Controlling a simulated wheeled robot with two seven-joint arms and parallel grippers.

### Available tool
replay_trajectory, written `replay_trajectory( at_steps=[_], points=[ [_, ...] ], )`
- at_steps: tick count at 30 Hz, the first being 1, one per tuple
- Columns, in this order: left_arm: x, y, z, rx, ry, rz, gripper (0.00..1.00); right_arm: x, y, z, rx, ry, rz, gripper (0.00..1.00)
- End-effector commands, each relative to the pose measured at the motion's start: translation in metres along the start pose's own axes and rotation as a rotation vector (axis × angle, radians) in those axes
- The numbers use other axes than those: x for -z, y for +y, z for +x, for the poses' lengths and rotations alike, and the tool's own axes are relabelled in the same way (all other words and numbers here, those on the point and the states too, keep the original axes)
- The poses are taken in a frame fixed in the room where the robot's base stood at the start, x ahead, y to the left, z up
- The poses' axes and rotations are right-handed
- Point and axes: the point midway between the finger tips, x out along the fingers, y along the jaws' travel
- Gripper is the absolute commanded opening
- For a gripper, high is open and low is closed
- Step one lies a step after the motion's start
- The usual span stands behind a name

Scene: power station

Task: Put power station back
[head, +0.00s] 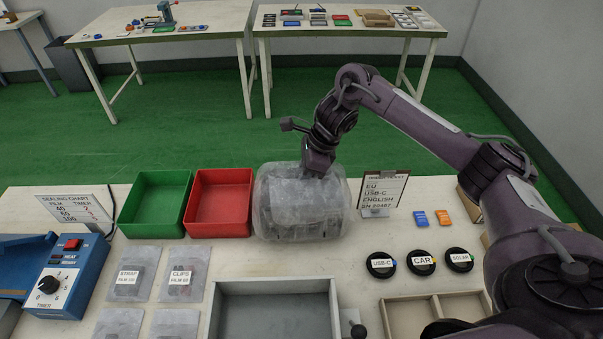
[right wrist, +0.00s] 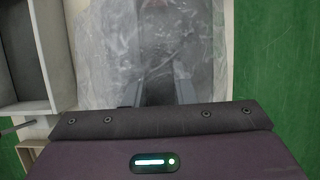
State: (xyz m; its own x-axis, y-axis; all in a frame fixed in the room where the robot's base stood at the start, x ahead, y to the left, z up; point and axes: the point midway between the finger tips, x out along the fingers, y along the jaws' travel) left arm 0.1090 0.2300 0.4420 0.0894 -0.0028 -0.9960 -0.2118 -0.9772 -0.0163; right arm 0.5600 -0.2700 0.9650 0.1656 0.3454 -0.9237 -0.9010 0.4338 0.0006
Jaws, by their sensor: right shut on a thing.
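The power station (head: 302,212) appears as a bulky grey block inside a cloudy clear bag, on the table right of the red bin. Its details are blurred by the film. My right gripper (head: 318,172) reaches down onto its top from behind and is shut on it; the fingertips are hard to see. In the right wrist view the grey fingers (right wrist: 165,88) point onto the clear bagged power station (right wrist: 105,50), whose film fills the middle. My left gripper is not in view.
A green bin (head: 157,202) and a red bin (head: 220,204) stand left of the bag. A label stand (head: 382,190) is close on its right. A grey tray (head: 275,306) lies in front. A blue sealer (head: 65,278) sits far left, and round labelled pucks (head: 421,262) lie at right.

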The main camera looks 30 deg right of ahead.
Motion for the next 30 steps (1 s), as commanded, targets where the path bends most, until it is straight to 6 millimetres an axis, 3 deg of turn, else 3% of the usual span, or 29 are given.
replay_trajectory(
  at_steps=[2, 3, 7, 19, 30],
  points=[
    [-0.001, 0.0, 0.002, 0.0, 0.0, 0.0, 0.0, -0.004, -0.003, -0.003, 0.009, -0.011, -0.003, 0.0],
    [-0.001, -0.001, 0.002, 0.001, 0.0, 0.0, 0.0, 0.001, 0.0, 0.001, 0.0, 0.0, 0.0, 0.27],
    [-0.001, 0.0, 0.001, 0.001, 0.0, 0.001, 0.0, 0.001, 0.0, 0.001, 0.0, 0.0, 0.0, 0.44],
    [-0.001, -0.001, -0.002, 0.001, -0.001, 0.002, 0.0, 0.0, -0.001, -0.007, 0.004, 0.001, -0.001, 0.45],
    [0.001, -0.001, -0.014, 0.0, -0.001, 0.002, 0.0, -0.001, -0.002, -0.081, 0.007, 0.0, 0.0, 0.45]
  ],
)
